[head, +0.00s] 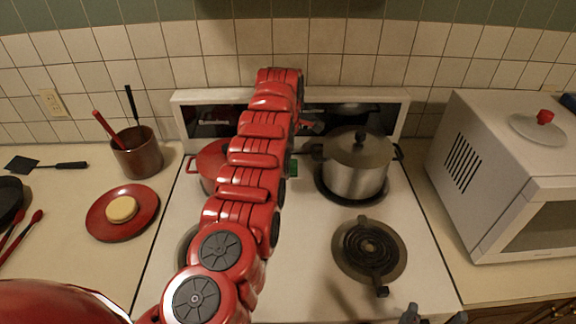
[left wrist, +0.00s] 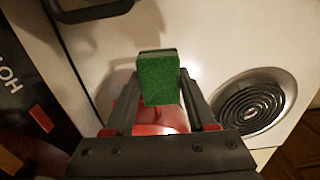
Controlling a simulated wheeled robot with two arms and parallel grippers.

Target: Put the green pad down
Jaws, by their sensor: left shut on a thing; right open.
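The green pad (left wrist: 158,80) is a small green block with a darker edge. In the left wrist view it sits between the fingertips of my left gripper (left wrist: 158,88), which is shut on it. In the head view only a small green bit (head: 293,168) of it shows beside my red left arm, which hides the rest and most of the gripper. It appears to be over the stove (head: 310,260); I cannot tell its exact height. My right gripper (head: 434,316) is open and empty at the bottom edge, near the stove's front right.
A steel lidded pot (head: 357,172) stands on the back right burner. A red pot (head: 207,160) is at the back left, partly hidden. A red plate (head: 112,226) holds a round yellowish item. A microwave (head: 490,165) stands right.

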